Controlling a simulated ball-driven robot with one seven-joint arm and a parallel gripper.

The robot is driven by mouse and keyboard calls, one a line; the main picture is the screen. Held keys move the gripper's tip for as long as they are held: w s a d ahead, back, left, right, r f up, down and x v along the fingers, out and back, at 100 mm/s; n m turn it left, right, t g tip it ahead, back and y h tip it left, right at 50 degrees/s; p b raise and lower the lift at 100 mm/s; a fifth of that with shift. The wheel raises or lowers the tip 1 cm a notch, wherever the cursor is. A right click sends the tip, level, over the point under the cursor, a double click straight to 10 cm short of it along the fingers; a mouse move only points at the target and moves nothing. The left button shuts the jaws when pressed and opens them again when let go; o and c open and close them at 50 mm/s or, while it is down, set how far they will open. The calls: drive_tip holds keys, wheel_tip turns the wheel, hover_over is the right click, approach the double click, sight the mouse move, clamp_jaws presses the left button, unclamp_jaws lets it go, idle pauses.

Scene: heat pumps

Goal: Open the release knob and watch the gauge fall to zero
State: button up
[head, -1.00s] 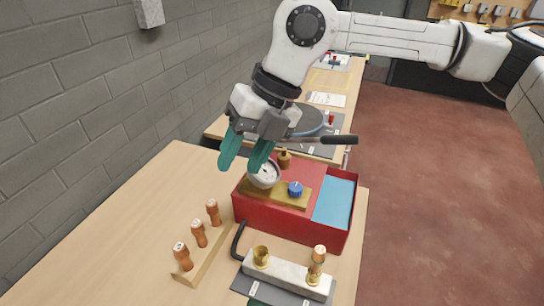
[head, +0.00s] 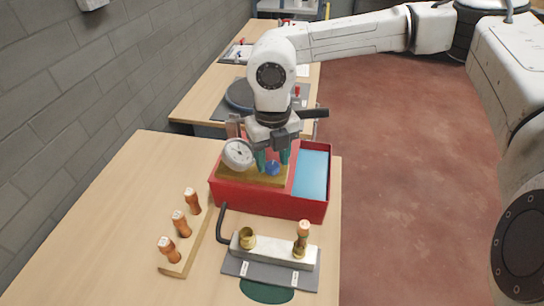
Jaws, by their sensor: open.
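The blue release knob (head: 272,168) sits on a tan plate on top of the red box (head: 262,202). The round white gauge (head: 238,154) stands just left of it, its dial facing me; its needle is too small to read. My gripper (head: 272,160) points down over the plate, with its teal fingers apart. One finger is on the left of the knob and one on the right, close to it. I cannot tell whether they touch it. Nothing is held between them.
A wooden strip (head: 186,251) with several copper fittings stands at front left. A white block (head: 275,250) on a grey mat holds brass cups, the right one with a copper piece in it. A blue panel (head: 311,174) fills the box's right side.

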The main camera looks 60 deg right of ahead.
drive_tip(key=shift+f, duration=0.5)
drive_tip(key=c, duration=0.8)
drive_tip(key=shift+o, duration=0.2)
